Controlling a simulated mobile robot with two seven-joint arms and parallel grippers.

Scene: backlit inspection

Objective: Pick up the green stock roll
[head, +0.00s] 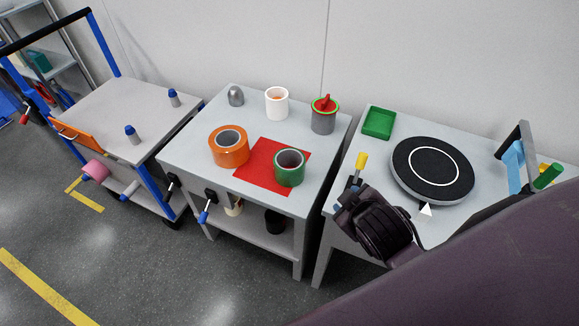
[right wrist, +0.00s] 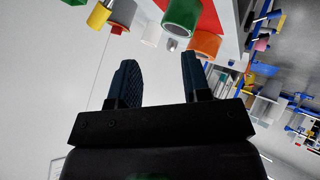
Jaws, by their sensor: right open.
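The green stock roll (head: 289,168) stands upright on a red mat (head: 258,168) on the middle table; its top hole faces up. It also shows at the top edge of the right wrist view (right wrist: 182,14), partly cut off. My right gripper (right wrist: 157,65) is open, with nothing between its fingers. In the head view my right gripper and wrist (head: 370,222) are over the near left corner of the right table, to the right of the roll and apart from it. The fingers are hard to make out there. My left gripper is not in view.
An orange roll (head: 228,146) stands left of the green one. A white cup (head: 277,103), grey pot (head: 323,116) and metal dome (head: 236,96) stand behind. The right table holds a green tray (head: 379,123), black turntable (head: 433,170) and yellow-topped item (head: 360,162). A gap separates the tables.

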